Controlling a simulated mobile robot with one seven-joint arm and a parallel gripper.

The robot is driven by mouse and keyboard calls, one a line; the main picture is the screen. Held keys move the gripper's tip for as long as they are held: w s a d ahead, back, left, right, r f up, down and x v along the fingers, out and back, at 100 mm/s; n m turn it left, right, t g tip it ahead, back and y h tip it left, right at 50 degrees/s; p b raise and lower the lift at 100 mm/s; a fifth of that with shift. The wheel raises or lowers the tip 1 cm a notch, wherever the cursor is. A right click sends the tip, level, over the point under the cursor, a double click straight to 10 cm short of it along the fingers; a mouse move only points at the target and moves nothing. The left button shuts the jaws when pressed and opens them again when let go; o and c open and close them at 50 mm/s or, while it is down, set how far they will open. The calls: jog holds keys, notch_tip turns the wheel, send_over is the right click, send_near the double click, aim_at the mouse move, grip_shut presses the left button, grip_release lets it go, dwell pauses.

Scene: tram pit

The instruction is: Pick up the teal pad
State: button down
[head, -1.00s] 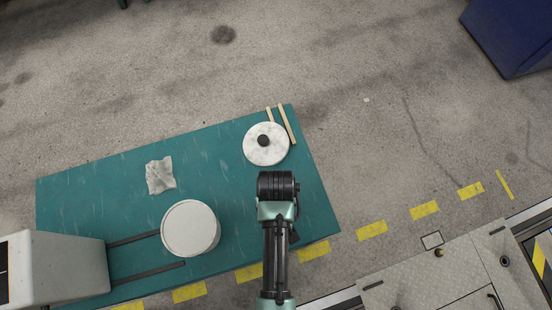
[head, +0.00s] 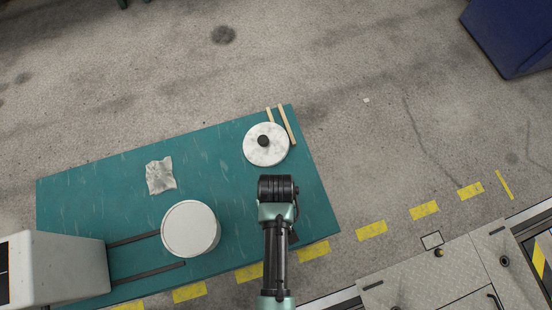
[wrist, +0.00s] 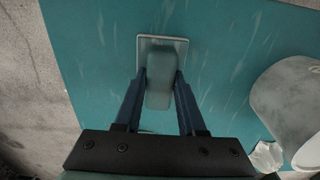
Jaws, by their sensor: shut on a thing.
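The teal pad (wrist: 160,92) is a rounded grey-teal block in the middle of the wrist view. My gripper (wrist: 160,76) is shut on it, with one blue finger against each side. Behind the pad is a small square plate with a pale rim (wrist: 181,43). I cannot tell whether the pad touches it. In the head view my arm hides the fingers, the pad and the plate.
The teal bench top (head: 110,190) holds a white round tub (head: 190,229), crumpled paper (head: 160,176), a marble disc (head: 262,157) with a black knob, and two wooden sticks (head: 287,125). A grey box-like machine (head: 60,268) stands at lower left.

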jog(key=shift+r, duration=0.1)
notch_tip(320, 180, up, 10)
jog(key=shift+f+b, duration=0.1)
jog(key=shift+b, duration=0.2)
dwell(0.3)
jog(key=c, duration=1)
grip_release()
jog(key=shift+c, duration=0.2)
grip_shut()
